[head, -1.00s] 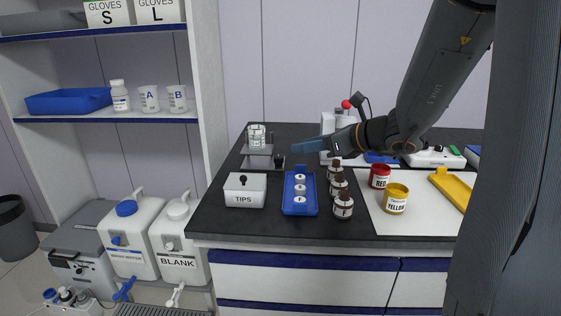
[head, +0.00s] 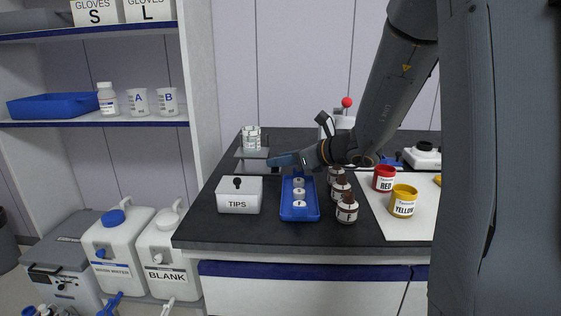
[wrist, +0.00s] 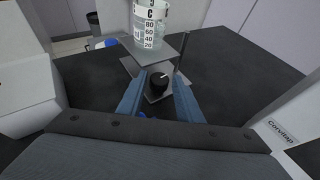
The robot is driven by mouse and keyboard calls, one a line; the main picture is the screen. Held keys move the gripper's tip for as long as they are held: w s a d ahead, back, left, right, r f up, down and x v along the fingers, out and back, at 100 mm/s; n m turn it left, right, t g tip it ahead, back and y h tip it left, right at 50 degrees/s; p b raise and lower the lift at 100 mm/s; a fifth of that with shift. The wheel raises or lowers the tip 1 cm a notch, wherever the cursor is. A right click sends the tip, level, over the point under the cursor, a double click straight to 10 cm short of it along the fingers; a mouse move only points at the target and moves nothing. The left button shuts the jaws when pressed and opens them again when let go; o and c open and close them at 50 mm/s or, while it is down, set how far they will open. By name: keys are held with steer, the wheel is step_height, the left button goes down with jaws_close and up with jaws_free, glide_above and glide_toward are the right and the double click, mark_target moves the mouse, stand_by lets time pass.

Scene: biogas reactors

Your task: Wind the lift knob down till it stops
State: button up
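The lift is a small stand with a grey upper plate (wrist: 178,46), raised above a lower base. A clear graduated beaker marked C (wrist: 150,32) stands on the plate; it also shows in the head view (head: 251,138). The round black lift knob (wrist: 158,82) with a white mark is on the near side of the lift. My gripper (wrist: 160,78) is open, its blue fingers to the left and right of the knob with gaps visible. In the head view my gripper (head: 285,160) is at the lift's right side and hides the knob.
A white TIPS box (head: 239,203) and a blue tray with white pieces (head: 299,212) stand in front of the lift. Brown bottles (head: 347,213) and RED (head: 384,178) and YELLOW (head: 403,208) jars are to the right. Dark bench top lies clear behind.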

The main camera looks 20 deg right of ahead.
steer(key=shift+w+a+f, duration=0.15)
steer(key=shift+w+a, duration=0.05)
steer(key=c, duration=0.8)
steer(key=shift+o, duration=0.2)
steer(key=shift+w+d+r+n+g+y+p, duration=0.2)
steer(key=shift+n+g+y+p, duration=0.3)
steer(key=shift+n+y+p, duration=0.4)
steer(key=shift+w+d+n+g+y+p, duration=0.15)
steer(key=shift+n+g+y+p, duration=1)
steer(key=shift+n+g, duration=0.25)
steer(key=shift+f, duration=0.1)
